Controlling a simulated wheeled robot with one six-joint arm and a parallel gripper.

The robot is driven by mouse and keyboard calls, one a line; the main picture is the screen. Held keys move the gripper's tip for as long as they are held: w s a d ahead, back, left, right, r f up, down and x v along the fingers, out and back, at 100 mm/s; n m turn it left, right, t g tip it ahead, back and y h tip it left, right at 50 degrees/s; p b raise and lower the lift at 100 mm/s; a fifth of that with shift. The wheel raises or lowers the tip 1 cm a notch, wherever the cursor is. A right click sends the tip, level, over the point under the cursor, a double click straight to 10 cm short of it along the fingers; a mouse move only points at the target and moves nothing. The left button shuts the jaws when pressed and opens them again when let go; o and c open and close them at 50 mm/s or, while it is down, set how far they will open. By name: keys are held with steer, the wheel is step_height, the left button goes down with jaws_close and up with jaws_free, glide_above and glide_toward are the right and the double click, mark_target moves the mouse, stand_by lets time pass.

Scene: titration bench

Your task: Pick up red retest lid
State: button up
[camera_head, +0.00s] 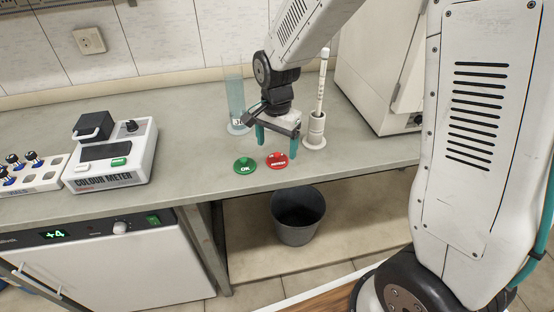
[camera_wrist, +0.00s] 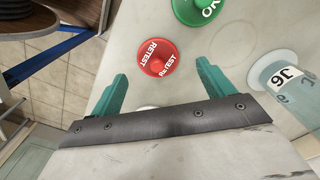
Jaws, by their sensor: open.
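The red retest lid (camera_head: 277,161) lies on the bench near its front edge, just right of the green OK lid (camera_head: 244,166). In the wrist view the red lid (camera_wrist: 157,57) shows its RETEST lettering and a central knob, ahead of the fingers. The green lid (camera_wrist: 197,8) is partly cut off at the top.
A glass cylinder (camera_head: 235,98) stands behind the green lid. A white holder with a rod (camera_head: 316,130) stands close right of my gripper. The colour meter (camera_head: 112,152) and a vial rack (camera_head: 33,172) are at left. A dark bin (camera_head: 298,216) sits below the bench's front edge.

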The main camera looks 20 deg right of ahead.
mark_target(277, 153)
step_height(277, 153, down, 3)
steer(key=shift+s+f, duration=0.15)
steer(key=shift+f, duration=0.05)
steer(key=shift+c, duration=0.3)
steer(key=c, duration=1)
steer(key=shift+r, duration=0.1)
